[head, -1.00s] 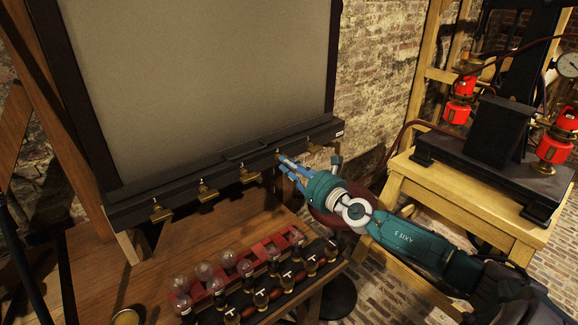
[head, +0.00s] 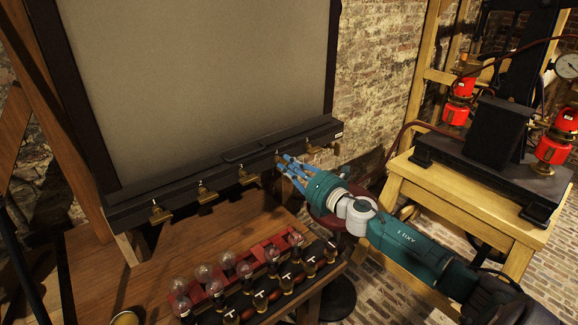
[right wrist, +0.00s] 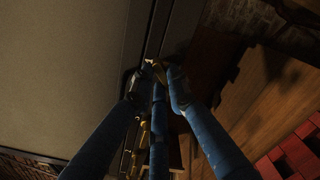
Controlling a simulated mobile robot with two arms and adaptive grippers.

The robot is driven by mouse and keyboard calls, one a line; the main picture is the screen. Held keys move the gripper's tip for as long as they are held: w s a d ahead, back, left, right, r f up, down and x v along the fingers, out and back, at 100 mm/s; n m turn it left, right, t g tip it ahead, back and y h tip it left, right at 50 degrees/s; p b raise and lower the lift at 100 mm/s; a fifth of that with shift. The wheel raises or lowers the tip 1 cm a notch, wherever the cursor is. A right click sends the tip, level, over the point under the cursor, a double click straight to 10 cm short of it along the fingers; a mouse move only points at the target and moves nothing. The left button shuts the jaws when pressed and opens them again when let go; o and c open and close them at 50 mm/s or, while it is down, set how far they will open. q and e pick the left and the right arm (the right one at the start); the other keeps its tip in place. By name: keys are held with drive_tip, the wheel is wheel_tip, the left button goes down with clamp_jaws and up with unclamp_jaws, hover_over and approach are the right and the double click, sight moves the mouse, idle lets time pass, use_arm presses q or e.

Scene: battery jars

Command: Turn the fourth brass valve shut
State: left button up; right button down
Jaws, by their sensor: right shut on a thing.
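Several brass valves hang in a row along the front of a black rail (head: 225,165). The fourth brass valve from the left (head: 279,158) is mostly hidden by the blue fingers of my right gripper (head: 284,162). These fingers are shut on it. In the right wrist view, brass (right wrist: 157,68) shows between the fingertips of my right gripper (right wrist: 160,75). How far this valve is turned cannot be told. The first (head: 160,213), second (head: 206,194), third (head: 248,176) and last valve (head: 313,148) are free of the gripper. My left gripper is not in view.
A red rack (head: 215,290) with glass bulbs and dark-handled pieces stands on the wooden table (head: 150,270) below the rail. A wooden stand (head: 450,200) with a black press and red lamps (head: 459,103) is at the right.

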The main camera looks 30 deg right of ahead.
drive_tip(key=m+p, duration=0.1)
drive_tip(key=m, duration=0.3)
drive_tip(key=shift+d+r+m, duration=0.1)
drive_tip(key=shift+d+m, duration=0.05)
drive_tip(key=shift+m, duration=0.15)
drive_tip(key=m+p, duration=0.1)
drive_tip(key=m, duration=0.3)
drive_tip(key=shift+d, duration=0.15)
drive_tip(key=shift+m, duration=0.3)
drive_tip(key=c, duration=1.7)
unclamp_jaws()
drive_tip(key=shift+f, duration=0.2)
drive_tip(key=s, duration=0.8)
drive_tip(key=s+d, duration=0.1)
drive_tip(key=s, duration=0.3)
